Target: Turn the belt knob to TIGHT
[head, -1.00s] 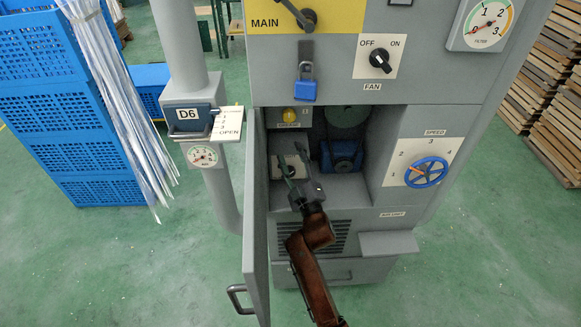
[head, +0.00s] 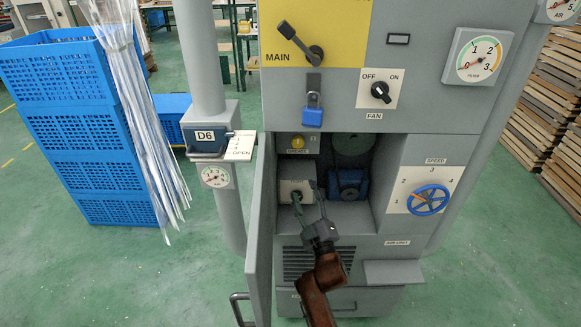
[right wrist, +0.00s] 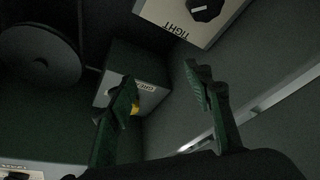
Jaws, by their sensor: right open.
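The belt knob's white plate (head: 286,186) is low on the left inside the open recess of the grey machine; my gripper covers part of it. In the right wrist view, the black knob (right wrist: 204,9) sits on its pale plate (right wrist: 174,12) at the top edge, cut off by the frame. The word TIGHT is readable on that plate, upside down. The white mark on the knob is not clearly aimed at a word. My right gripper (head: 307,191) is open and empty in front of the plate, its fingers (right wrist: 162,88) apart. My left gripper is out of view.
The open door (head: 259,230) stands just left of my right arm. A yellow knob (head: 298,142) on the grease box is above, and a blue motor (head: 348,184) is to the right inside the recess. A shelf (head: 394,271) juts out below right.

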